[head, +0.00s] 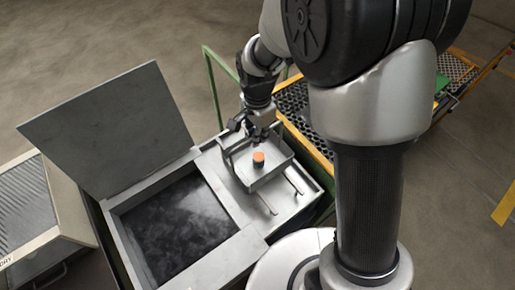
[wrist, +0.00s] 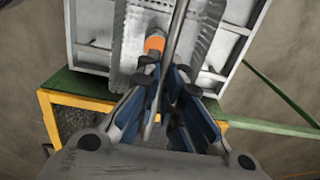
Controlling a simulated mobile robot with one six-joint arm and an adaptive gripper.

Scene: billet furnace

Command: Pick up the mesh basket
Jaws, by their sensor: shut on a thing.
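The mesh basket (head: 270,179) is a shallow grey metal tray with a raised handle. In the head view it is over the light metal shelf at the right of the open tank. A small piece with an orange top (head: 259,158) stands inside it, and it also shows in the wrist view (wrist: 154,43). My gripper (head: 255,133) is above the basket, pointing down, shut on its handle. In the wrist view the handle bar (wrist: 176,32) runs between the fingers of my gripper (wrist: 168,85). I cannot tell whether the basket touches the shelf.
The open tank (head: 180,228) with dark, cloudy contents is left of the basket, its lid (head: 108,125) raised behind. Two short rods (head: 262,199) lie on the shelf. A yellow-edged conveyor (head: 310,145) and green rails stand behind. A ribbed box (head: 25,205) is at far left.

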